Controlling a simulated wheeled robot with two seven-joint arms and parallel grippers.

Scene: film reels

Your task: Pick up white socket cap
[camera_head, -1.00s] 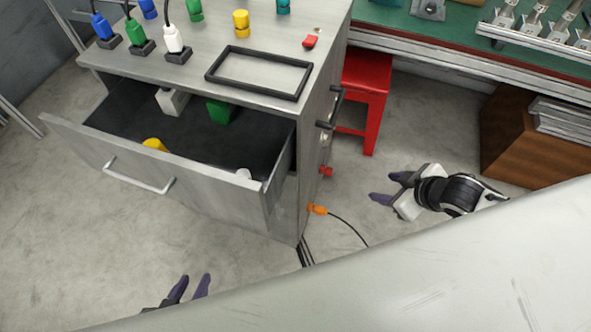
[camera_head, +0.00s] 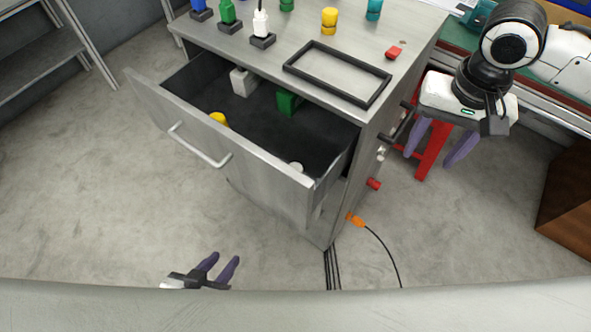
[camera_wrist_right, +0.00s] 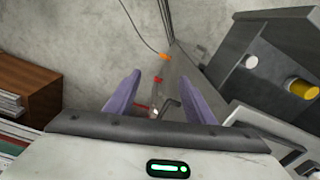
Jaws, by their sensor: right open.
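A small white cap (camera_head: 296,166) lies in the open drawer (camera_head: 250,165), near its front right corner. In the right wrist view the white cap (camera_wrist_right: 250,62) shows at the upper right, outside the fingers. My right gripper (camera_head: 430,158) is open and empty, pointing down beside the cabinet's right side, over a red stool. It also shows in the right wrist view (camera_wrist_right: 162,75). My left gripper (camera_head: 224,262) is open and empty, low in front of the cabinet, apart from the drawer.
The drawer also holds a yellow cap (camera_head: 219,118), a white block (camera_head: 243,82) and a green block (camera_head: 288,101). On the cabinet top are a black frame (camera_head: 337,73), coloured plugs and caps. Black handles (camera_head: 398,124) and an orange plug (camera_head: 355,219) stick out at the right side.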

